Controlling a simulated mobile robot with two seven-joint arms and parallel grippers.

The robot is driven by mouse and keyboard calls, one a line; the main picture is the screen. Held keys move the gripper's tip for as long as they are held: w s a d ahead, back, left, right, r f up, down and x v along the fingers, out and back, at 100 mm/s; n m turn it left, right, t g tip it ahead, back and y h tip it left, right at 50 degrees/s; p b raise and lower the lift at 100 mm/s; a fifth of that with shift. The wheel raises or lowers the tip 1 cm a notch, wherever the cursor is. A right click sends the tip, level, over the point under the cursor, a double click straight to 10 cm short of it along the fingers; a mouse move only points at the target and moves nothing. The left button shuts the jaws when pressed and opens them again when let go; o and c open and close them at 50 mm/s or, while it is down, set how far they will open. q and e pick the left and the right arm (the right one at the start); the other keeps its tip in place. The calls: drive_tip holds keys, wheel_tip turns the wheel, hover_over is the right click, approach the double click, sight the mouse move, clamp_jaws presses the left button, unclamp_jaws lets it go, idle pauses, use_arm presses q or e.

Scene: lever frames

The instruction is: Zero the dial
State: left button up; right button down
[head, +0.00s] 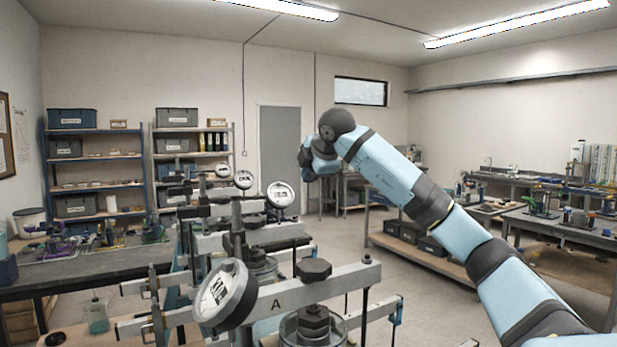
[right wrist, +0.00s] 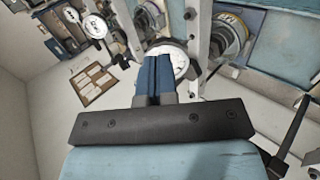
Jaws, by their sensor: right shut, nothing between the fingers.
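Several round white dial gauges stand on a row of metal lever frames. The nearest dial (head: 222,292) is large and tilted, beside the beam marked A (head: 318,296). Another dial (head: 280,194) is farther back, with smaller ones (head: 244,180) behind it. My right gripper (head: 306,160) is raised above and to the right of these dials in the head view. In the right wrist view its blue fingers (right wrist: 158,70) are shut and empty. They partly cover a white dial face (right wrist: 178,60); I cannot tell whether they touch it. The dial readings are too small to read. My left gripper is out of view.
Beams and upright rods crowd around the dials. A glass beaker (head: 96,316) stands at the lower left, near a dark bench (head: 80,266). Shelves (head: 98,160) line the back wall. Open floor (head: 375,305) lies right of the frames, with a workbench (head: 560,232) beyond.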

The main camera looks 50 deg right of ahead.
drive_tip(key=shift+r, duration=0.1)
drive_tip(key=m+p, duration=0.7)
drive_tip(key=m, duration=2.9)
approach(279, 205)
drive_tip(key=w+d, duration=0.1)
wheel_tip(279, 205, down, 3)
drive_tip(key=a+n+p, duration=0.2)
drive_tip(key=n, duration=1)
drive_tip(key=b+x, duration=0.1)
drive_tip(key=x, duration=0.4)
drive_tip(key=shift+w+d, duration=0.2)
drive_tip(key=shift+w, duration=0.05)
drive_tip(key=shift+r, duration=0.1)
